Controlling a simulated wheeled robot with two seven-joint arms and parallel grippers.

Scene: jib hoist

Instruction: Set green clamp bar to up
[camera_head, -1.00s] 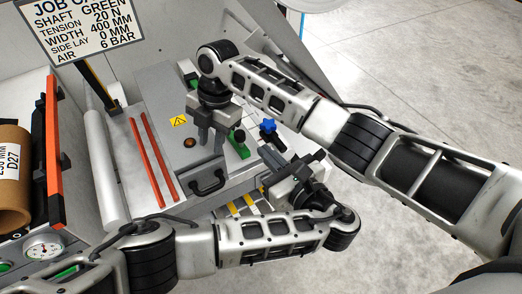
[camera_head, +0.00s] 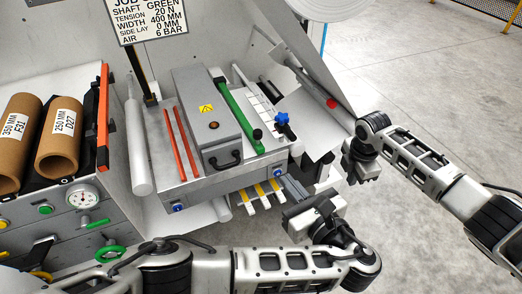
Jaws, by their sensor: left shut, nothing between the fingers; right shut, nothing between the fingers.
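My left gripper (camera_head: 291,192) is shut and empty, in front of the machine's near right corner, apart from the bar. My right gripper (camera_head: 359,176) is shut and empty, off to the right of the machine and well clear of the bar.
The grey housing (camera_head: 204,115) has a black handle (camera_head: 223,160). A blue star knob (camera_head: 283,118) sits right of the bar. Two red strips (camera_head: 181,142) lie left of the housing. Yellow-marked tabs (camera_head: 262,191) stick out in front. Floor is open at right.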

